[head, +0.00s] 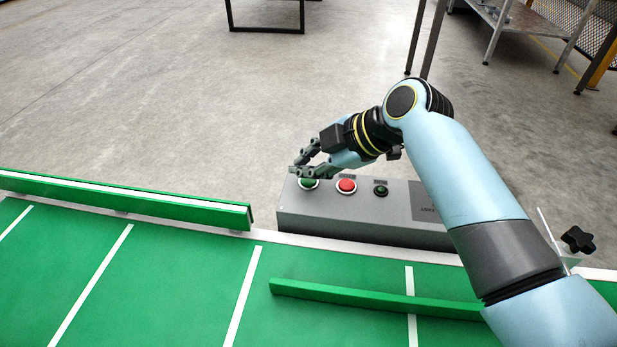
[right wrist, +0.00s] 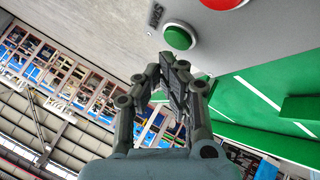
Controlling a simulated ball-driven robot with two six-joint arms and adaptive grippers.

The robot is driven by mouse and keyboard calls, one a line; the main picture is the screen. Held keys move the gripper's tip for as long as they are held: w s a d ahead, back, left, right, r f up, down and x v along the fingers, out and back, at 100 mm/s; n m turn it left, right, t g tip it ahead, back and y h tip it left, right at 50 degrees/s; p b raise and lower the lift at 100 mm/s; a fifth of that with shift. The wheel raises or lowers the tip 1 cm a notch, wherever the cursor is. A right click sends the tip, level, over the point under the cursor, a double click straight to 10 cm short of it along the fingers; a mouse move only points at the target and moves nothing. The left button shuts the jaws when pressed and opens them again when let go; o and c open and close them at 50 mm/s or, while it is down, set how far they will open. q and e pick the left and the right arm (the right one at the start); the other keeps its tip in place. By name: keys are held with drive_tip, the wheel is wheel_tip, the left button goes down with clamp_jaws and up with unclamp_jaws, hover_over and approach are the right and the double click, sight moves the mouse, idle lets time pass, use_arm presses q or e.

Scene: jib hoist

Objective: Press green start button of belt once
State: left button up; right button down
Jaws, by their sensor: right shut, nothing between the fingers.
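The green start button (head: 308,184) sits at the left end of a grey control box (head: 350,218), beside a red button (head: 347,185). The green button also shows in the right wrist view (right wrist: 179,37), with the red button at the top edge. My right gripper (head: 297,174) is shut and empty, its fingertips over the green button and partly covering it in the head view. In the right wrist view the fingertips (right wrist: 172,58) are just below the green button; I cannot tell whether they touch it. My left gripper is not in view.
The green belt (head: 180,280) with white cross lines runs along the front, with green side rails (head: 120,199). A small dark knob (head: 380,190) sits right of the red button. A black star knob (head: 578,239) stands at the right. Open concrete floor lies behind the box.

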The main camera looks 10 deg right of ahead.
idle(0.7)
drive_tip(key=shift+f, duration=0.4)
